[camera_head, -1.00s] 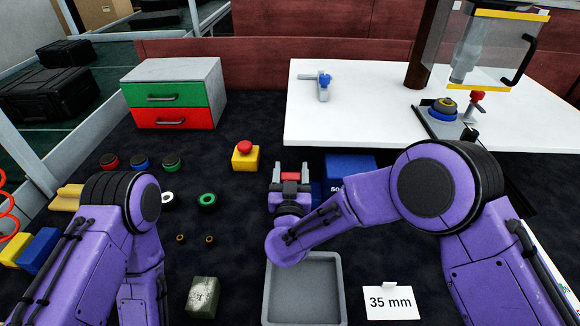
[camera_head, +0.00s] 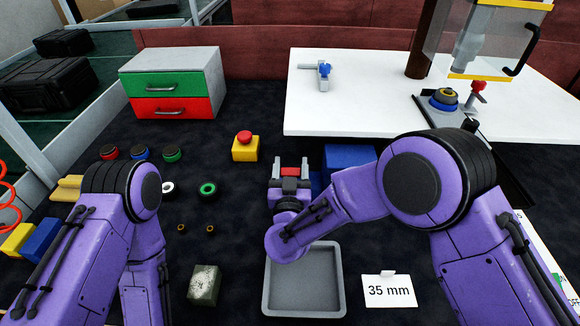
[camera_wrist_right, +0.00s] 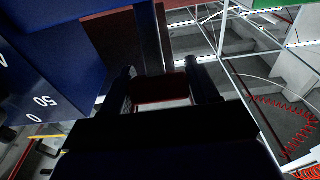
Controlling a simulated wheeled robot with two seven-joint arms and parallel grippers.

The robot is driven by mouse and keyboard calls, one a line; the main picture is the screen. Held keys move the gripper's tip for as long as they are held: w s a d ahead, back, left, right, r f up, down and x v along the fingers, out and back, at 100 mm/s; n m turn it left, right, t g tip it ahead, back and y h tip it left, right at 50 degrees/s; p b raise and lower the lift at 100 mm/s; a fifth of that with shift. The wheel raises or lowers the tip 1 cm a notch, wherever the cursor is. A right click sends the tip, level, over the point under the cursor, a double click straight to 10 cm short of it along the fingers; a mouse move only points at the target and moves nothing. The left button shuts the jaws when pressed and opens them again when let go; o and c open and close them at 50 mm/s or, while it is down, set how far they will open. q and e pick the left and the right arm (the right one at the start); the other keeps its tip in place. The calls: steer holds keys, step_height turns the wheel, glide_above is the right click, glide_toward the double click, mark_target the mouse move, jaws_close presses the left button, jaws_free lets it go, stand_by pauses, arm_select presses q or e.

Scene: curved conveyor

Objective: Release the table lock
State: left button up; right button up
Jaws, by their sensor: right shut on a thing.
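A small grey clamp with a blue knob (camera_head: 324,70) sits on the white table (camera_head: 385,95) near its left edge. A red knob (camera_head: 479,86) stands on a small bracket beside the press at the table's right. Which of the two is the table lock, I cannot tell. My right gripper (camera_head: 291,172) is in front of the white table's near edge, apart from both knobs. It is shut on a small red piece (camera_head: 291,173), which shows dark red between the fingers in the right wrist view (camera_wrist_right: 160,88). My left arm is at the left; its gripper is not visible.
A blue box (camera_head: 348,157) with a scale is close beside my right gripper. A grey tray (camera_head: 334,285) and a 35 mm card (camera_head: 389,291) lie nearer. A yellow box with a red button (camera_head: 245,148) and a drawer unit (camera_head: 172,88) stand left. Dark tabletop is free between them.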

steer(key=shift+s+a, duration=0.1)
steer(key=o, duration=1.4)
steer(key=shift+s+r, duration=0.15)
steer(key=shift+s, duration=0.05)
steer(key=shift+w+r, duration=0.1)
steer(key=shift+w, duration=0.05)
step_height(320, 180, up, 3)
steer(key=s+r, duration=0.3)
steer(key=s, duration=0.1)
steer(key=s+r, duration=0.3)
steer(key=s, duration=0.2)
steer(key=s+r, duration=0.3)
steer(key=s, duration=0.2)
steer(key=shift+s+d+r, duration=0.15)
steer(key=shift+d+r, duration=0.15)
steer(key=shift+r, duration=0.05)
